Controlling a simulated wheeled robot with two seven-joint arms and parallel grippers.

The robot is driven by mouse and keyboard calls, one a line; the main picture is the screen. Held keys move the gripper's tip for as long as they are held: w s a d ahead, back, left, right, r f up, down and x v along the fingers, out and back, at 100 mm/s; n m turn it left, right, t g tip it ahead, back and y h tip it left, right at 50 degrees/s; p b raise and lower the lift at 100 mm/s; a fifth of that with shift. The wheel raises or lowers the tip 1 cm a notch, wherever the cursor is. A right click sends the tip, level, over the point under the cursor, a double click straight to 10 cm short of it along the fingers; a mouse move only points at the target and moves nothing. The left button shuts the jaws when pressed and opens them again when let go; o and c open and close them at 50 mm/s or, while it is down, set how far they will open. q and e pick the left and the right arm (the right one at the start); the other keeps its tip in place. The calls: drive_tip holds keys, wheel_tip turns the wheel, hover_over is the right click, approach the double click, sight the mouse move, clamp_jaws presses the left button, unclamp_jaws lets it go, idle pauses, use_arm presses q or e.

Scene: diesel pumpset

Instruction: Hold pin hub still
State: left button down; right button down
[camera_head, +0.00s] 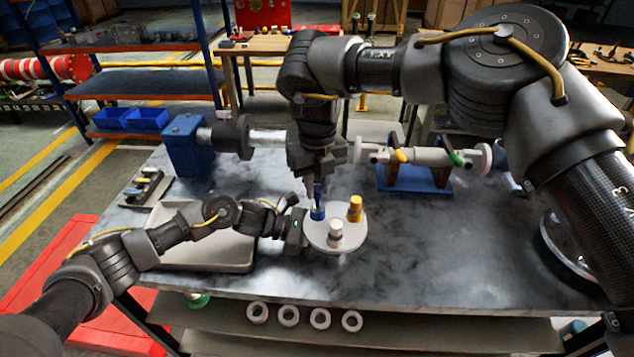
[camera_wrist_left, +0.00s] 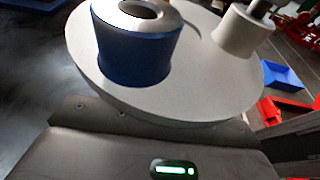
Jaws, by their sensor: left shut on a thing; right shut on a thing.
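The pin hub is a pale round disc (camera_head: 350,242) on the table's front half, carrying a blue bushing (camera_head: 317,214), a yellow pin (camera_head: 355,208) and a white pin (camera_head: 336,230). My left gripper (camera_head: 304,231) is shut on the disc's left edge. In the left wrist view the disc (camera_wrist_left: 200,100) fills the upper middle, with the blue bushing (camera_wrist_left: 135,55) and a white post (camera_wrist_left: 243,32) on it. My right gripper (camera_head: 318,186) points down just above the blue bushing, shut on a slim blue piece. I cannot tell whether that piece touches the bushing.
A shallow grey tray (camera_head: 245,262) lies left of the hub, under my left arm. A blue-standed shaft fixture (camera_head: 420,176) stands behind right. A blue block with a metal shaft (camera_head: 187,147) is at back left. The table's (camera_head: 450,250) right front is clear.

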sight(317, 188)
drive_tip(key=shift+f, duration=1.35)
drive_tip(key=c, duration=1.2)
unclamp_jaws()
wheel_tip(317, 188, up, 12)
drive_tip(key=shift+r, duration=0.1)
use_arm(q)
drive_tip(key=shift+c, duration=2.3)
unclamp_jaws()
